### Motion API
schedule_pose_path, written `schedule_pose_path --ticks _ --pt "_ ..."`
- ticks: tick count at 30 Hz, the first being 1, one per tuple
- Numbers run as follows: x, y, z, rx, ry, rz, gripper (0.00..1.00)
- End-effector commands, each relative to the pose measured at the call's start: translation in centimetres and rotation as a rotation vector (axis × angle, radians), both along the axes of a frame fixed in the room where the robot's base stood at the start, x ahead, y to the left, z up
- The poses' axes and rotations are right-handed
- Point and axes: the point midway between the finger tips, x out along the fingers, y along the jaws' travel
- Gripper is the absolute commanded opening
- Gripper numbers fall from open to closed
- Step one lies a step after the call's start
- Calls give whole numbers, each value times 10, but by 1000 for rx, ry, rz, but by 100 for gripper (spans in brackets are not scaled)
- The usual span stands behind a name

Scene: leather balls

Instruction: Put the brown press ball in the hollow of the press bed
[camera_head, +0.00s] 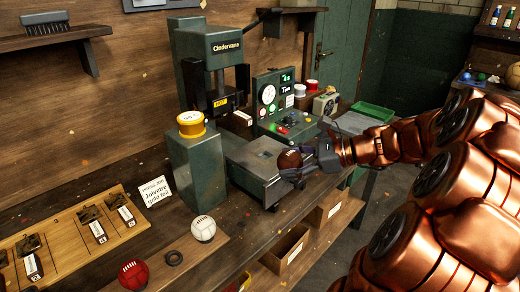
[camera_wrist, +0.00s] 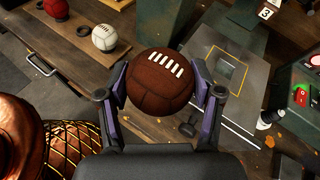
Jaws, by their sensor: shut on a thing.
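The brown press ball (camera_head: 289,159) with white laces is held in my gripper (camera_head: 300,172), near the front edge of the press bed (camera_head: 255,172). In the wrist view the ball (camera_wrist: 160,88) sits between the two fingers of my gripper (camera_wrist: 160,95), which are shut on its sides. The press bed (camera_wrist: 215,100) shows there beyond the ball, to the upper right, with a yellow outline and a small square that may be the hollow. The ball is apart from that square. Whether the ball touches the bed cannot be told.
A white ball (camera_head: 203,229) and a red ball (camera_head: 133,274) rest on a wooden strip at the front, with a black ring (camera_head: 173,258) between them. The green press (camera_head: 213,60) stands behind the bed. A control panel (camera_head: 285,105) stands to its right.

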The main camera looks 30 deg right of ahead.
Motion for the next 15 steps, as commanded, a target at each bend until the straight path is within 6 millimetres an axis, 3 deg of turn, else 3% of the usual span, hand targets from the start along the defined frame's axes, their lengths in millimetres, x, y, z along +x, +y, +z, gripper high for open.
schedule_pose_path --ticks 5,15 --pt "17 -7 0 0 1 -6 27" --pt "81 -27 -8 0 2 -20 27"
